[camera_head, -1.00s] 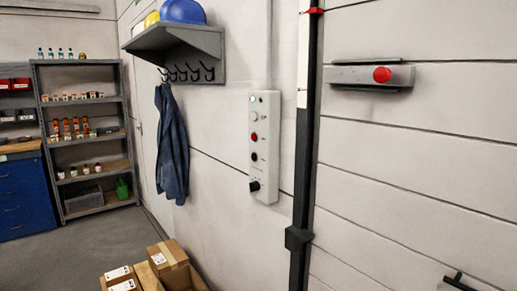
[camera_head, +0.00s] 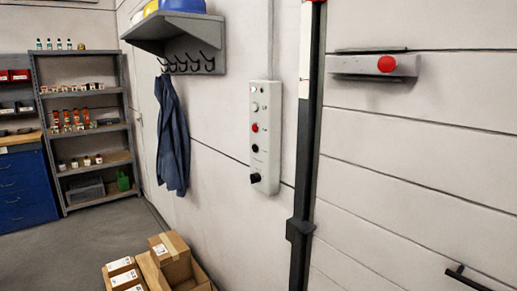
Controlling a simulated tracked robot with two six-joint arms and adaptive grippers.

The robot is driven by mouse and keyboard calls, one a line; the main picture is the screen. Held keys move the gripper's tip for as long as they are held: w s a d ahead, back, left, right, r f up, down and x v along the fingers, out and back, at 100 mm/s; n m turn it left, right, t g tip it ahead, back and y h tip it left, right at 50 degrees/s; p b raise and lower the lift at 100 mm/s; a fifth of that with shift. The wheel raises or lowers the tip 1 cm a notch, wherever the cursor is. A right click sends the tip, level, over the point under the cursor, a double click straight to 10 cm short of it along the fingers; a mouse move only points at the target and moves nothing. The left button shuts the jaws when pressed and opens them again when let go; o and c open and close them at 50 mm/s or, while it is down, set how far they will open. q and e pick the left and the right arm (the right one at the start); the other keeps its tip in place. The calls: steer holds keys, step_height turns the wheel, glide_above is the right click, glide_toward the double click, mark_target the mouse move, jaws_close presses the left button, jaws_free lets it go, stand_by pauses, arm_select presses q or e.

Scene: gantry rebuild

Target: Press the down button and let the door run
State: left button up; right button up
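A pale grey control box (camera_head: 265,137) hangs on the wall in the middle of the head view. Down its front are a small lamp (camera_head: 253,89), a white button (camera_head: 254,107), a red button (camera_head: 254,128), a black button (camera_head: 255,148) and a black rotary knob (camera_head: 255,178). The labels are too small to read. The door (camera_head: 420,180) shows at the right as pale horizontal panels, beside a dark vertical rail (camera_head: 306,170). Its lower edge is out of the picture. Neither of my grippers is in view.
A grey bar with a red round knob (camera_head: 387,64) sits on the door, with a dark handle (camera_head: 468,278) lower right. Cardboard boxes (camera_head: 173,257) stand on the floor below. A hook shelf (camera_head: 190,32) holds a blue jacket (camera_head: 172,135). Floor at left is clear.

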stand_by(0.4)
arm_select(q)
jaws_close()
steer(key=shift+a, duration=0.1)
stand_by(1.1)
